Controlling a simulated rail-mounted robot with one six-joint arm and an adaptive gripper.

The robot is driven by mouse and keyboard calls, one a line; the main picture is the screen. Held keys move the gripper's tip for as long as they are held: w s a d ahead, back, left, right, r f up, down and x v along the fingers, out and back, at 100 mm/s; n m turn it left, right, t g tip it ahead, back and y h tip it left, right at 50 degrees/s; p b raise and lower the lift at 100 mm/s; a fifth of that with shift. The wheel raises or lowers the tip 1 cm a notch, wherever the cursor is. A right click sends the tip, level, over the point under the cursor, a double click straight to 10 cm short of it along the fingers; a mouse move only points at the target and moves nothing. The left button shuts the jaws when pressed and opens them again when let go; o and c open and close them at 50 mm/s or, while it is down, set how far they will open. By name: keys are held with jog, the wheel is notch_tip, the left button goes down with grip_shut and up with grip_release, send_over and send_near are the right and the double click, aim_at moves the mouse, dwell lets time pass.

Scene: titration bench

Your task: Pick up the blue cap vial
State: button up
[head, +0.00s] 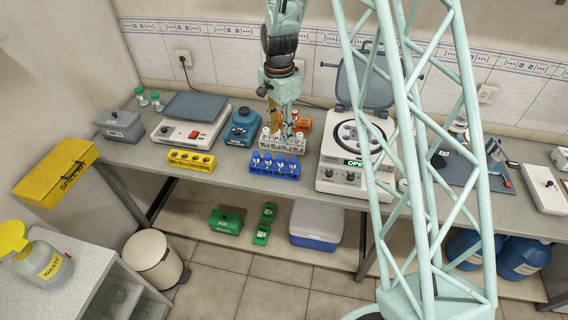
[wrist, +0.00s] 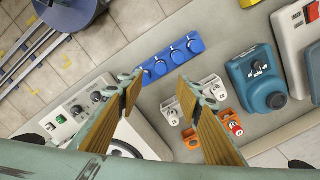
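In the wrist view the blue rack (wrist: 161,52) lies beyond my fingertips, with blue caps (wrist: 178,57) showing from above in a row. My gripper (head: 281,138) points down over the white rack behind the blue rack. In the wrist view my gripper (wrist: 159,88) is open, its two fingers apart with nothing between them. My right finger there hides part of the white rack (wrist: 209,84).
The white rack (head: 268,146) and an orange rack (head: 304,126) stand by my gripper. A yellow rack (head: 190,161) and a blue device (head: 242,128) stand left. The centrifuge (head: 348,180), lid raised, stands right. Bare bench (head: 225,172) shows between the yellow and blue racks.

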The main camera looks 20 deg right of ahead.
aim_at(280, 157)
jog(key=shift+w+d+f, duration=0.25)
jog(key=shift+w+f, duration=0.05)
jog(key=shift+f, duration=0.4)
jog(key=shift+f, duration=0.1)
jog(key=shift+f+b, duration=1.35)
jog(key=shift+f, duration=2.9)
jog(key=shift+a+f+b, duration=0.15)
jog(key=shift+f+b, duration=0.35)
jog(key=shift+f, duration=2.05)
jog(key=shift+c, duration=0.3)
jog(key=c, duration=0.8)
